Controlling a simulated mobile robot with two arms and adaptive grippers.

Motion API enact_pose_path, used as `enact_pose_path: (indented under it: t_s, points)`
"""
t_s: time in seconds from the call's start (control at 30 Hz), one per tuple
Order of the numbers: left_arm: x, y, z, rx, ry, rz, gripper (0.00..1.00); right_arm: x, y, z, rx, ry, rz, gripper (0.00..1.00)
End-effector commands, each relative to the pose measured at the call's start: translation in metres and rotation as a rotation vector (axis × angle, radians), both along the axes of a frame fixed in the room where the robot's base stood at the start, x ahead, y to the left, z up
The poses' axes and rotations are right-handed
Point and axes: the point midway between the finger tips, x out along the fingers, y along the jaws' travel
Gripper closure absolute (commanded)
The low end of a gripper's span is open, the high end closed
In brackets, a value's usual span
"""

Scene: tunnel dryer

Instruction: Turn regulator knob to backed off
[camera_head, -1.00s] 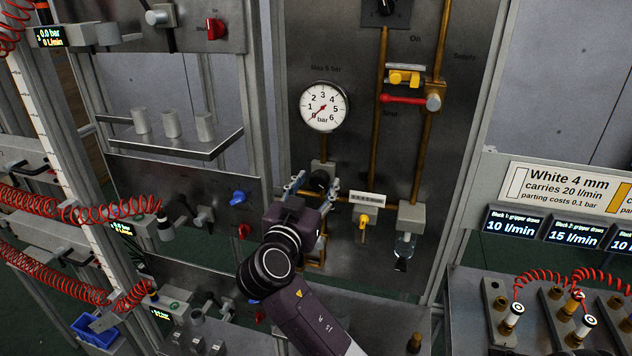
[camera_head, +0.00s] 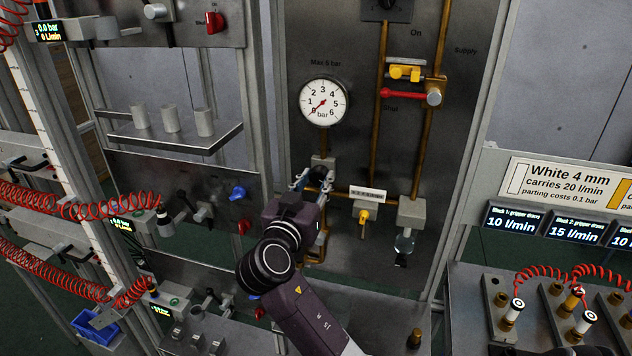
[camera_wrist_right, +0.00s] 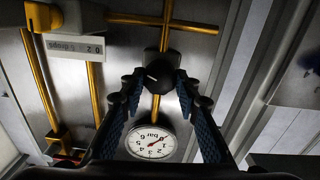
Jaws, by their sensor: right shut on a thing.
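The black regulator knob (camera_head: 318,174) sits on its grey block below the round pressure gauge (camera_head: 324,103). In the right wrist view the knob (camera_wrist_right: 159,75) shows a pale mark on its face, between the two fingers. My right gripper (camera_head: 314,180) is at the knob, its fingers on either side of it and shut on it. The same right gripper (camera_wrist_right: 160,88) fills the lower part of the wrist view. The gauge needle points to the low end, near 0. The gripper body hides part of the panel below the knob. My left gripper is not in view.
A red lever (camera_head: 400,93) marked Shut lies right of the gauge. A yellow valve (camera_head: 364,215) and a clear bowl (camera_head: 404,243) hang on the brass pipes right of the knob.

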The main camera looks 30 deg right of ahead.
Motion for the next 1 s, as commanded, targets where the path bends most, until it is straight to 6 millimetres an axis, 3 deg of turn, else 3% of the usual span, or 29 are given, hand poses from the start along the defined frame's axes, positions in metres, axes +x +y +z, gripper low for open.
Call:
enact_pose_path:
  t_s: [0.37, 1.0]
  points:
    - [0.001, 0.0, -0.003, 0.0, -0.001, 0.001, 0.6, 0.0, 0.001, 0.0, -0.216, 0.255, 0.0, 0.95]
    - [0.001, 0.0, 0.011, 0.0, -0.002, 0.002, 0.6, 0.001, 0.001, 0.0, -0.614, 0.716, 0.001, 0.95]
